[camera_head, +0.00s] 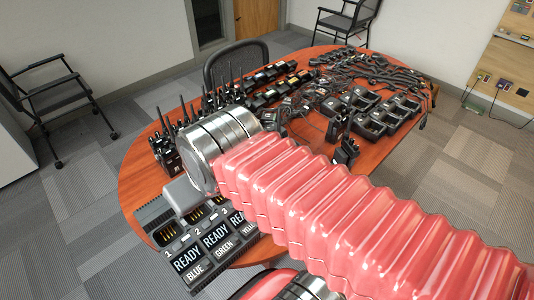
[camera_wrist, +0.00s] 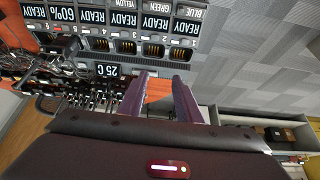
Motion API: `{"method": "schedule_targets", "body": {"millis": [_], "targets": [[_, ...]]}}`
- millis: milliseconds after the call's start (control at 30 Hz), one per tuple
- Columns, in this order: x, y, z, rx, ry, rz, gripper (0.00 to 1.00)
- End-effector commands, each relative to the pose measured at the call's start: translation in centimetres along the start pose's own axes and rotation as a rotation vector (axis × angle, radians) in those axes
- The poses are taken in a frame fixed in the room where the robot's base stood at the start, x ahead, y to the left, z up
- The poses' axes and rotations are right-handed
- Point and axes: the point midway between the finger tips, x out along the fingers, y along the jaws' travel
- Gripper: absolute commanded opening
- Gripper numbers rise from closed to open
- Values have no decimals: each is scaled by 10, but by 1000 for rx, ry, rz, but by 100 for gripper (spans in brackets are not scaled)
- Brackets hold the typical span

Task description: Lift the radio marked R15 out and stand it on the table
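Several black radios with upright antennas (camera_head: 185,118) stand in a row at the left side of the orange-brown table (camera_head: 135,180) in the head view. No R15 mark is legible, so I cannot tell which radio is R15. In the wrist view, my gripper's two purple fingers (camera_wrist: 163,98) are apart, with table surface showing between them and nothing held. My gripper points at the area beside a charger panel (camera_wrist: 120,22), which appears upside down with READY displays and open slots. My silver and pink arm hides part of the table in the head view.
The charger panel (camera_head: 205,252) lies at the table's near left edge, with slots numbered 1 to 3. Several empty black chargers (camera_head: 375,118) and tangled cables (camera_head: 370,68) cover the right side. Chairs (camera_head: 62,95) stand around. Bare table shows along the left edge.

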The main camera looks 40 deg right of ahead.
Motion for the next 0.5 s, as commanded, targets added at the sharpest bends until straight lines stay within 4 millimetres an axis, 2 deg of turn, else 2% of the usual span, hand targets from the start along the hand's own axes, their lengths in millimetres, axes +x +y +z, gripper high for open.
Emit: {"method": "schedule_targets", "body": {"millis": [133,333,500], "targets": [[0,0,0,0,0,0,31],[4,1,2,28,-23,-6,45],[22,7,13,143,-114,-31,57]]}}
